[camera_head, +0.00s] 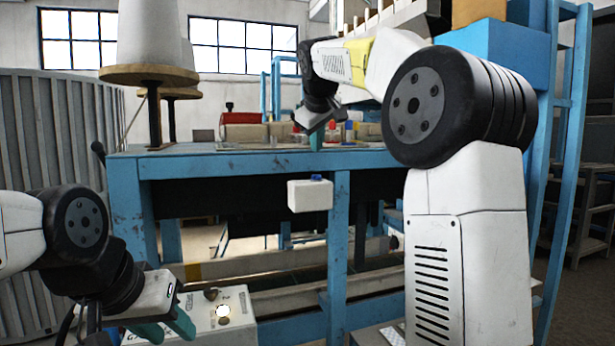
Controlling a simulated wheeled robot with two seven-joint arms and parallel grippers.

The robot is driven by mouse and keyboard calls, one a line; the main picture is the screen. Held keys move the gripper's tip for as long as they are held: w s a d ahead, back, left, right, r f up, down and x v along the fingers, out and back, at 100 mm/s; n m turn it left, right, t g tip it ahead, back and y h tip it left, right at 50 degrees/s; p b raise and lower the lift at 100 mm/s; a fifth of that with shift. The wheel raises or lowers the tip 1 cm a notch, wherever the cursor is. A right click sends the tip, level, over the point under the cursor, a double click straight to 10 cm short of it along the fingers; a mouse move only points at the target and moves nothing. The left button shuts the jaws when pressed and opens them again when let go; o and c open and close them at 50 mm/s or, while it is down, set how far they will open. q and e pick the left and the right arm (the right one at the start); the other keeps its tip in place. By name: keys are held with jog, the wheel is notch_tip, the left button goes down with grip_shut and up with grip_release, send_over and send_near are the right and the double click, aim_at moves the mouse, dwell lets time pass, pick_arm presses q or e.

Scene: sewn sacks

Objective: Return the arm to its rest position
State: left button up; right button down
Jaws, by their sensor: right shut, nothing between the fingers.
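My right arm rises large on the right and reaches over the blue machine table (250,163). My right gripper (316,138) points down at the table's back part, with its teal fingers shut and nothing seen between them. Small red- and blue-topped items (337,131) stand just beside and behind it; I cannot tell if it touches any. My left gripper (167,328) is low at the bottom left, its teal fingers apart and empty, in front of a grey control box (232,318) with a lit round button.
A white thread cone (148,40) stands on a wooden disc at the left of the table. A small white box with a blue cap (310,194) hangs at the table's front. A blue frame (566,150) stands at the right. A corrugated grey drum (50,130) is at the left.

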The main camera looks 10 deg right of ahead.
jog(key=shift+r, duration=0.25)
jog(key=s+f+m+g+y, duration=0.1)
jog(key=s+f+m, duration=0.2)
jog(key=s+f, duration=1)
jog(key=s+f+m+g+y, duration=0.2)
jog(key=s+f+m, duration=0.2)
jog(key=s+f, duration=0.9)
jog(key=s, duration=0.8)
jog(key=shift+s+d+f, duration=0.15)
jog(key=shift+s+d, duration=0.05)
jog(key=shift+s, duration=0.2)
jog(key=shift+a+y, duration=0.1)
jog(key=shift+y, duration=0.2)
